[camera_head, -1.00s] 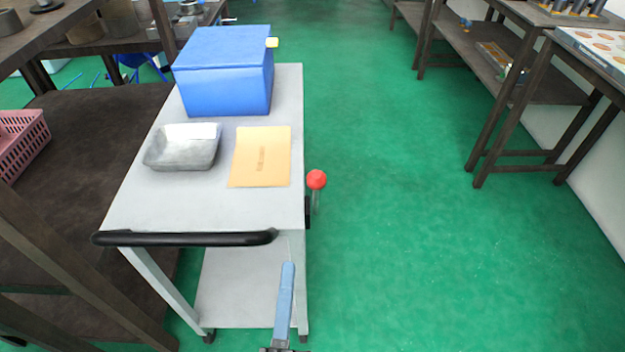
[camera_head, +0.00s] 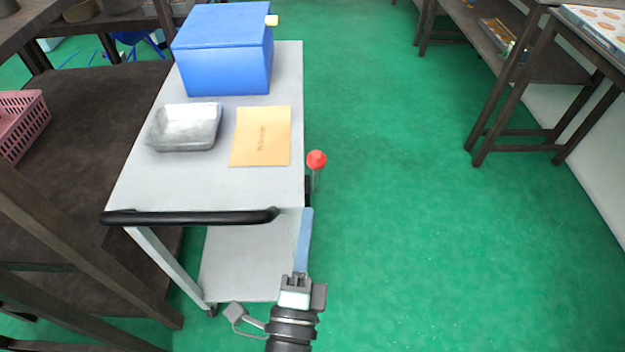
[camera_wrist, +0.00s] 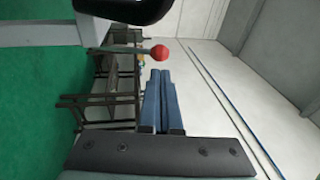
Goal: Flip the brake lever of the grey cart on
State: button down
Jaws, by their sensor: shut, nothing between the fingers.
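The grey cart (camera_head: 150,195) stands left of centre in the head view, with a black push handle (camera_head: 190,217) on its near end. The brake lever is a thin rod with a red ball knob (camera_head: 316,159), standing up beside the cart's right side near the handle. My gripper (camera_head: 307,212) has its blue fingers shut and empty. In the head view its tips are below the red knob, near the handle's right end. In the wrist view the shut fingers (camera_wrist: 160,74) point toward the red knob (camera_wrist: 160,54), with a visible gap. The lever's base is mostly hidden.
On the cart top are a blue box (camera_head: 222,60), a metal tray (camera_head: 160,140) and a tan envelope (camera_head: 262,137). A dark shelf with a pink basket (camera_head: 20,122) stands close on the left. Green floor (camera_head: 430,240) is clear on the right, up to dark tables.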

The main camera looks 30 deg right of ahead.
aim_at(314, 157)
jog(key=x, duration=0.7)
jog(key=shift+w+d, duration=0.1)
jog(key=shift+d, duration=0.1)
jog(key=shift+r+p, duration=0.25)
jog(key=shift+p, duration=0.25)
jog(key=r+p, duration=0.1)
jog(key=p, duration=0.2)
jog(key=shift+w+d+g+y+p, duration=0.15)
jog(key=shift+w+g+y+p, duration=0.15)
jog(key=shift+w, duration=0.05)
jog(key=w+r+p, duration=0.1)
jog(key=p, duration=0.4)
jog(key=shift+d+g+y+p, duration=0.3)
jog(key=shift+d+g, duration=0.05)
jog(key=shift+g, duration=0.05)
jog(key=w+p, duration=0.1)
jog(key=p, duration=0.2)
jog(key=w+d+g+y+p, duration=0.1)
jog(key=p, duration=0.3)
jog(key=w+g+p, duration=0.1)
jog(key=p, duration=0.3)
jog(key=shift+d+r+n+y, duration=0.35)
jog(key=shift+r+n+y, duration=0.05)
jog(key=w+d+f+g+p, duration=0.1)
jog(key=w+d+p, duration=0.2)
jog(key=w+p, duration=0.1)
jog(key=shift+w+g+y, duration=0.3)
jog(key=shift+w+y, duration=0.1)
jog(key=shift+w, duration=0.2)
jog(key=shift+r, duration=0.1)
